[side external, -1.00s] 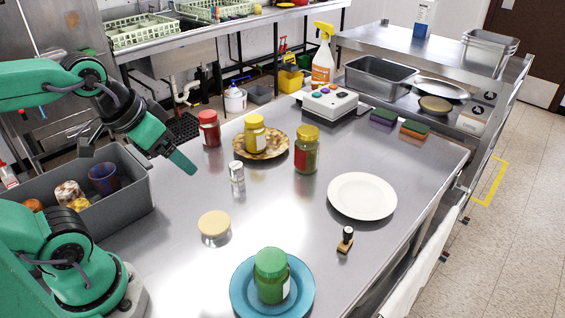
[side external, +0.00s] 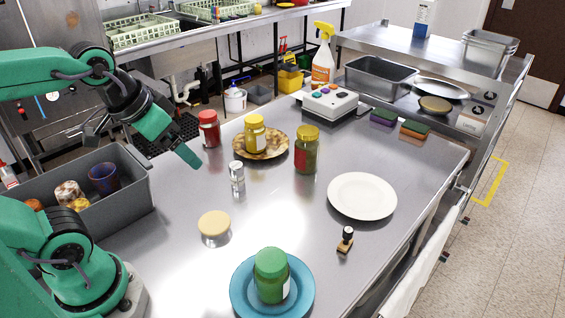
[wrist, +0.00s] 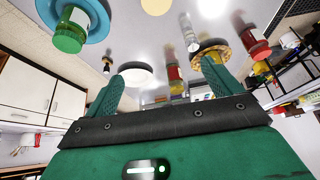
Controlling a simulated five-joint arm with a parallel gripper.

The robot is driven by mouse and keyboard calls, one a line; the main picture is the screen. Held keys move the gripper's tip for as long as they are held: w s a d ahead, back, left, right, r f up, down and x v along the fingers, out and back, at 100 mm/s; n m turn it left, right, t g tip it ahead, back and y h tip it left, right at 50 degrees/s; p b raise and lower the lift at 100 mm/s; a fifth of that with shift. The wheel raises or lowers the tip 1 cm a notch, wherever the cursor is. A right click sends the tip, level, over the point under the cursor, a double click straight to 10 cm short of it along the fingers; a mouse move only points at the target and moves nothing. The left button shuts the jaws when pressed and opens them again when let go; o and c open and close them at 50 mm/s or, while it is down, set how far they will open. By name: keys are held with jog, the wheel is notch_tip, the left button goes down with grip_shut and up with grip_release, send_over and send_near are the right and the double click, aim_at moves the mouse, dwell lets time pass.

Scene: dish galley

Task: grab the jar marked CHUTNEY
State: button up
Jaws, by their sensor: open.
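Several lidded jars stand on the steel table; I cannot read a label on any, so I cannot tell which is marked CHUTNEY. A red jar (side external: 209,129) is at the back left. A yellow jar (side external: 255,134) stands on a brown patterned plate (side external: 274,151). A dark jar with a yellow lid (side external: 306,152) is right of it. A green jar (side external: 270,281) stands on a blue plate (side external: 238,291) in front; it also shows in the wrist view (wrist: 72,28). My gripper (side external: 190,158) is open and empty above the table's left part; its two fingers (wrist: 160,88) show apart.
A small shaker (side external: 236,172), a tan disc (side external: 214,223), a white plate (side external: 362,196) and a stamp (side external: 345,240) are on the table. A grey bin (side external: 132,207) with cups is at left. A button box (side external: 329,104) and sponges (side external: 415,129) are at the back.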

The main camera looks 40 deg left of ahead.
jog(key=w+r+m+g, duration=0.15)
jog(key=w+r, duration=0.25)
jog(key=w, duration=0.7)
jog(key=m+g, duration=0.2)
jog(key=m, duration=0.3)
send_over(307, 130)
jog(key=s, duration=0.8)
notch_tip(307, 130, down, 5)
jog(key=shift+m+g, duration=0.95)
jog(key=w+f, duration=0.2)
jog(key=f, duration=0.1)
jog(key=w+f, duration=0.3)
jog(key=f, duration=0.1)
jog(key=w+f, duration=0.2)
jog(key=f, duration=0.2)
jog(key=shift+w, duration=0.4)
jog(key=shift+w+f, duration=0.15)
jog(key=shift+f, duration=4.15)
